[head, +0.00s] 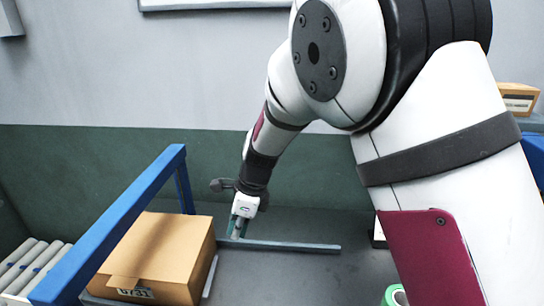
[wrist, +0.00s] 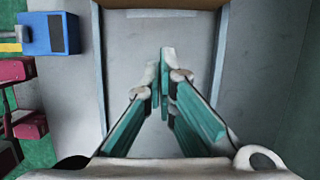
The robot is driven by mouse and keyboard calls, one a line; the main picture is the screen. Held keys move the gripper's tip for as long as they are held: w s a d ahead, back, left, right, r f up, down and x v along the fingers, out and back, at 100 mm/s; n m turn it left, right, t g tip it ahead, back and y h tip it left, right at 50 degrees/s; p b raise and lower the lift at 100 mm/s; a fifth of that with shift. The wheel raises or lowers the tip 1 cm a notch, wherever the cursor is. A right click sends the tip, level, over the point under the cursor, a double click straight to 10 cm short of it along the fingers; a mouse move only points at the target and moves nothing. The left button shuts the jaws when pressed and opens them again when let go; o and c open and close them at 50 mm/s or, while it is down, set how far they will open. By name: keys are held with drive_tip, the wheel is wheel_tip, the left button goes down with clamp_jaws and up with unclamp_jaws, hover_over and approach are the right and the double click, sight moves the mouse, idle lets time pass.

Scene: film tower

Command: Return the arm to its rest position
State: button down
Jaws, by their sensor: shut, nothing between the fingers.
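My arm, white with black bands and dark red panels, fills the right and middle of the head view and reaches down to the left. My gripper (head: 237,230) points down just right of a cardboard box. In the wrist view the two teal-padded fingers of my gripper (wrist: 164,75) meet at their tips, with nothing held between them. Beneath them is a bare grey surface (wrist: 130,65) between two raised side edges.
The cardboard box (head: 150,255) stands beside a blue rail (head: 125,212) and grey rollers (head: 32,265) at left. A grey bar (head: 295,247) lies right of my gripper. A green ring (head: 394,296) is partly visible at the bottom. Another box (head: 517,98) sits at far right.

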drive_tip(key=s+d+r+n+t, duration=0.1)
drive_tip(key=s+d+r+n, duration=0.25)
drive_tip(key=d+r, duration=0.5)
drive_tip(key=s+d+r+n+t, duration=0.1)
drive_tip(key=s+d+r+n, duration=0.3)
drive_tip(key=d+r, duration=0.45)
drive_tip(key=s+d+r+n+t+h, duration=0.3)
drive_tip(key=s+d+n, duration=0.7)
drive_tip(key=s+d, duration=0.5)
drive_tip(key=shift+s+d+r+t, duration=0.3)
drive_tip(key=shift+r, duration=0.2)
